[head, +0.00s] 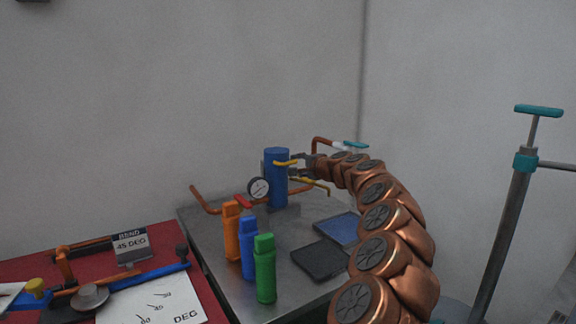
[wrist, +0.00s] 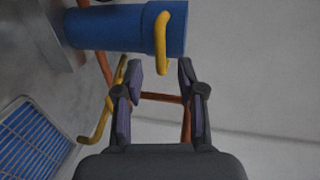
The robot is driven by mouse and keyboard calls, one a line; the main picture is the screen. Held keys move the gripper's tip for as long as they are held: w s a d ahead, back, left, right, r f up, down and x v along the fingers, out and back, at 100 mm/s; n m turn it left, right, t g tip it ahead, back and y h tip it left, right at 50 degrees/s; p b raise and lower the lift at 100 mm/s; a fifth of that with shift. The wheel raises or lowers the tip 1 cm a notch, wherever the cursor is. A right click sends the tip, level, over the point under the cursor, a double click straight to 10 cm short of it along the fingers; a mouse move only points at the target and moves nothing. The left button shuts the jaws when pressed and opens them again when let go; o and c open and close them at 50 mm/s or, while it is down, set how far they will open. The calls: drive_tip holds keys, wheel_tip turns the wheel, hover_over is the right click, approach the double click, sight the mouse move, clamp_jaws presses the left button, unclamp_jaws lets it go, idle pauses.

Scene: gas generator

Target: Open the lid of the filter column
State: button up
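The filter column (head: 277,185) is a blue upright cylinder at the back of the metal table, and its lid (head: 277,153) is on top. A yellow handle (head: 286,162) sticks out from the lid. In the wrist view the column (wrist: 105,27) lies sideways, with the lid (wrist: 175,28) at its right end and the curved yellow handle (wrist: 163,42) across it. My gripper (head: 302,164) is beside the column's upper part, at its right. In the wrist view my gripper (wrist: 160,76) has its fingers apart, with the handle's tip near the gap; I cannot tell contact.
A round gauge (head: 258,188) and orange pipes (head: 205,204) stand left of the column. A lower yellow lever (head: 315,185) is at its right. Orange (head: 231,232), blue (head: 249,249) and green (head: 265,269) canisters stand at the front. A dark panel (head: 320,260) lies on the table.

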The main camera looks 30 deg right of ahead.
sight(289, 164)
drive_tip(key=shift+x, duration=3.1)
drive_tip(key=shift+a, duration=0.1)
clamp_jaws()
